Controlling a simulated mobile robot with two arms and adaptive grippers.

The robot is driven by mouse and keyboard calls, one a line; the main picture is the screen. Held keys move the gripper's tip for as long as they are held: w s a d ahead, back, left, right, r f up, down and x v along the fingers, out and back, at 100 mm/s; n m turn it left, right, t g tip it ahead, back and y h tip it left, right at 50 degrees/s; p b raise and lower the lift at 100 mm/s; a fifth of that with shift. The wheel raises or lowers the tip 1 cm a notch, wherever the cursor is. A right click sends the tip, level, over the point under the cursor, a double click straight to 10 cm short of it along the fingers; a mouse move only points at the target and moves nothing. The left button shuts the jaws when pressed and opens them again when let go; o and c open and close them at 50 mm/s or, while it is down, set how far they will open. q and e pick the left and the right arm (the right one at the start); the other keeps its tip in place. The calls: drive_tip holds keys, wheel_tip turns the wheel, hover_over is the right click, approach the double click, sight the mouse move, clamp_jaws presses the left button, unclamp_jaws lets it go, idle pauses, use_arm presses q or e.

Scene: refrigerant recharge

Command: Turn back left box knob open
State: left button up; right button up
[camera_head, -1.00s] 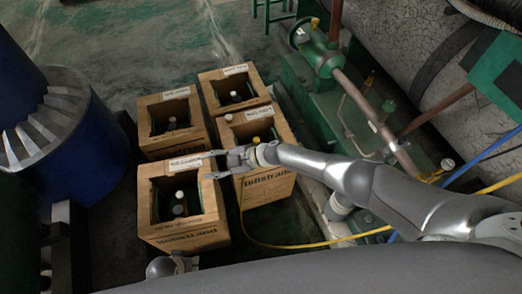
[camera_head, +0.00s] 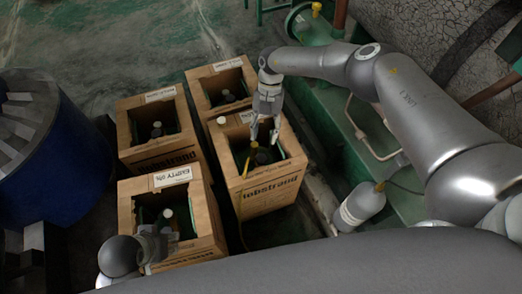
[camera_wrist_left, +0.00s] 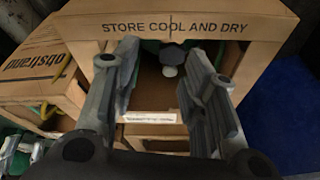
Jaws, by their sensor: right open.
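The back left box (camera_head: 157,143) is an open wooden crate with a dark-capped bottle (camera_head: 157,128) inside; whether its knob is turned cannot be seen. My right gripper (camera_head: 264,142) points down with fingers apart over the front right box (camera_head: 268,190), near a yellow fitting (camera_head: 254,145). My left gripper (camera_head: 160,238) is at the front left box (camera_head: 208,246), partly hidden by my arm. In the left wrist view its fingers (camera_wrist_left: 163,62) are spread, with a white-capped bottle (camera_wrist_left: 169,71) seen between them inside a box; contact cannot be told.
The back right box (camera_head: 222,82) stands behind the front right one. A blue drum (camera_head: 60,170) is at the left. Green machinery and a white cylinder (camera_head: 361,204) are at the right. A yellow hose (camera_head: 241,205) runs by the front right box.

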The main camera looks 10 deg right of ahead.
sight(262, 158)
drive_tip(key=b+x, duration=0.1)
drive_tip(key=x, duration=0.6)
drive_tip(key=shift+s+a+f, duration=0.15)
drive_tip(key=shift+f, duration=0.2)
drive_tip(key=shift+s+a+f+b, duration=0.1)
drive_tip(key=shift+s+f+b, duration=0.15)
drive_tip(key=shift+f, duration=0.35)
use_arm(q)
drive_tip(key=v, duration=0.3)
drive_tip(key=shift+s+a+r, duration=0.1)
drive_tip(key=shift+s+r, duration=0.05)
drive_tip(key=shift+r, duration=0.15)
use_arm(e)
drive_tip(key=c, duration=0.7)
drive_tip(key=shift+c, duration=0.2)
use_arm(q)
drive_tip(key=shift+f, duration=0.15)
